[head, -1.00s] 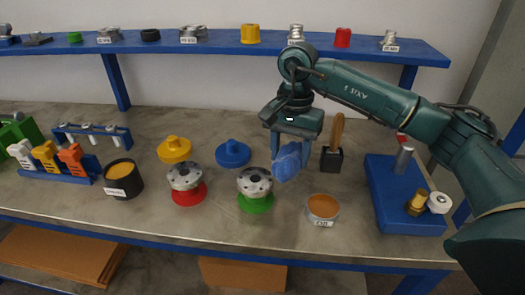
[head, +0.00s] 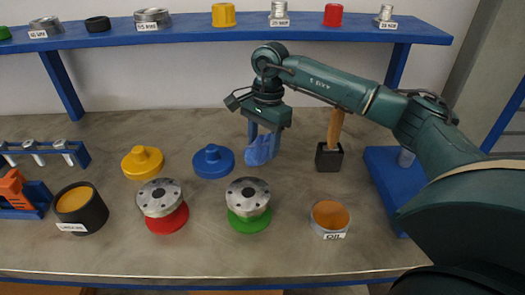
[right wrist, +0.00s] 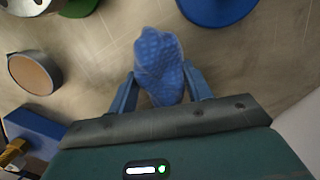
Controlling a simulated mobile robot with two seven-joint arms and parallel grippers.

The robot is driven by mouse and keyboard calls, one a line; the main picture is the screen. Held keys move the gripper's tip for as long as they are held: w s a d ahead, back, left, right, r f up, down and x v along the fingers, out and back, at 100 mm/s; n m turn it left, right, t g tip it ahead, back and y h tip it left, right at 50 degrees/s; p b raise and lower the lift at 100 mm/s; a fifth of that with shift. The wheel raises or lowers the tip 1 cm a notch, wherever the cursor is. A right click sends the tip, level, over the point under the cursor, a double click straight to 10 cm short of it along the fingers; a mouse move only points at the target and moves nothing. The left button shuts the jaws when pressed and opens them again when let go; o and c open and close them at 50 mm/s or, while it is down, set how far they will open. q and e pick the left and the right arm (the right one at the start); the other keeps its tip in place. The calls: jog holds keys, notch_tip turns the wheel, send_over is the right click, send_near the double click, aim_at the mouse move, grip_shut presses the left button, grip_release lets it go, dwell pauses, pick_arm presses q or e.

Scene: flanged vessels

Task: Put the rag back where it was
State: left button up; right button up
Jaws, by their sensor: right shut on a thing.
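A blue crumpled rag (head: 260,150) is held in my right gripper (head: 264,138), above the bench to the right of the blue flanged piece. In the right wrist view the rag (right wrist: 160,62) sits between both fingers of my right gripper (right wrist: 163,88). The rag appears to hang clear of the bench, though its exact height is hard to tell. My left gripper is not in view.
A blue flanged piece (head: 213,160), a green-based vessel (head: 249,203), an orange-filled oil tin (head: 329,218) and a black holder with a wooden handle (head: 329,157) stand around the rag. A blue shelf (head: 300,31) runs behind. Bare bench (head: 290,185) lies below the gripper.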

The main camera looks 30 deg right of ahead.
aim_at(264, 142)
jog(key=shift+f, duration=1.5)
jog(key=shift+f, duration=0.1)
jog(key=o, duration=0.9)
jog(key=shift+o, duration=0.2)
jog(key=r, duration=0.4)
jog(key=d+r, duration=0.1)
jog(key=r, duration=0.7)
jog(key=shift+w+d+r, duration=0.1)
jog(key=shift+w+d, duration=0.05)
jog(key=shift+w, duration=0.1)
